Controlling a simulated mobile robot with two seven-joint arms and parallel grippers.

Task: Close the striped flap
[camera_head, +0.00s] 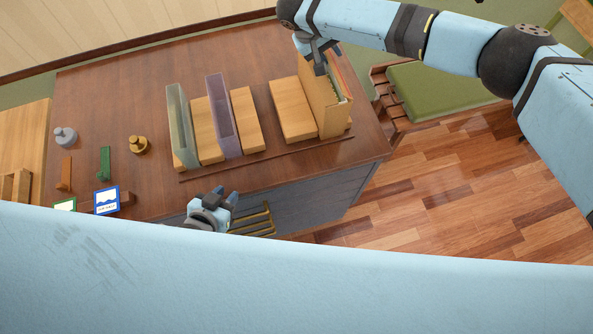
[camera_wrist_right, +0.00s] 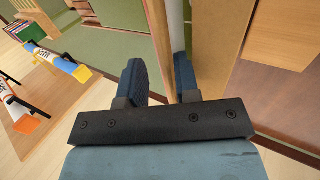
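I cannot make out a flap with clear stripes in either view. My right gripper (camera_head: 320,57) is at the top of the upright light-wood holder (camera_head: 317,95) at the right end of the desk row. In the right wrist view its two dark fingers (camera_wrist_right: 165,85) stand apart, with a thin wooden panel edge (camera_wrist_right: 158,30) between them. Whether they press on it is unclear. My left gripper (camera_head: 225,194) is by the desk's front edge, near gold rails (camera_head: 255,222). Its fingertips look apart, with nothing seen between them.
The brown desk (camera_head: 110,95) carries a grey-green holder (camera_head: 180,120), a purple holder (camera_head: 222,115), wooden blocks (camera_head: 293,110), stamps and small framed cards (camera_head: 107,200). A green-topped wooden piece (camera_head: 440,88) stands right of the desk. The parquet floor (camera_head: 450,190) is clear.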

